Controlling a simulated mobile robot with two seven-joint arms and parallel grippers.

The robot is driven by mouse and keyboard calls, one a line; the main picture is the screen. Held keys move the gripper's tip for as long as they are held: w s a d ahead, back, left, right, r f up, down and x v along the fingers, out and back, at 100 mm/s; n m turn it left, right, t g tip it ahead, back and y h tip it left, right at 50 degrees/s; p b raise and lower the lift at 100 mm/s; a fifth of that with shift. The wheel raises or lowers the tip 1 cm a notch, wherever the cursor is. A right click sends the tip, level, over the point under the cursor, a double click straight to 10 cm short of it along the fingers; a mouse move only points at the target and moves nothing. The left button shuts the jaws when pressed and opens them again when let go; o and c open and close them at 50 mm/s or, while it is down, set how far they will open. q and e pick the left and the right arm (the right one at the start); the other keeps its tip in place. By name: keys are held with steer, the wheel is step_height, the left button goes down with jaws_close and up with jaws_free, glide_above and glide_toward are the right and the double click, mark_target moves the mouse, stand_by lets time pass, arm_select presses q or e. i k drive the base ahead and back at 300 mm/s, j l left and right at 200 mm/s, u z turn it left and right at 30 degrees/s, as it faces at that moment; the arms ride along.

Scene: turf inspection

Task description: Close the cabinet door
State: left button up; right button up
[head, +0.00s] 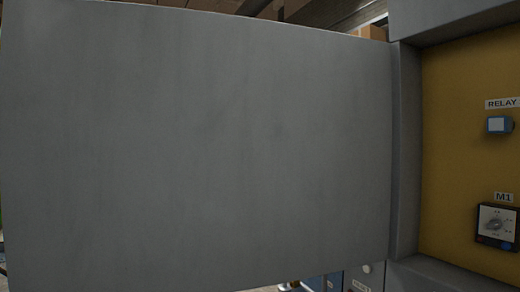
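The grey cabinet door (200,150) stands open and fills most of the head view, from the left edge to the cabinet. The grey cabinet (404,150) is at the right, and its yellow inner panel (455,160) is exposed. The door meets the cabinet frame along the left side of the opening. Neither of my grippers shows clearly in this view. The door hides much of what lies behind it.
On the yellow panel are a small switch (498,125) below a RELAY label (503,103) and a dial box (497,226) below an M1 label (504,197). Wooden beams show above the door. Partly hidden equipment shows below it.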

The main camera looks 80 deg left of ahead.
mark_target(144, 148)
steer(key=k+j, duration=1.35)
steer(key=j, duration=0.15)
steer(key=k+j+u, duration=0.1)
steer(key=j, duration=0.25)
steer(key=k+j, duration=0.1)
steer(key=j, duration=0.35)
steer(key=k+j, duration=0.1)
steer(key=j, duration=0.3)
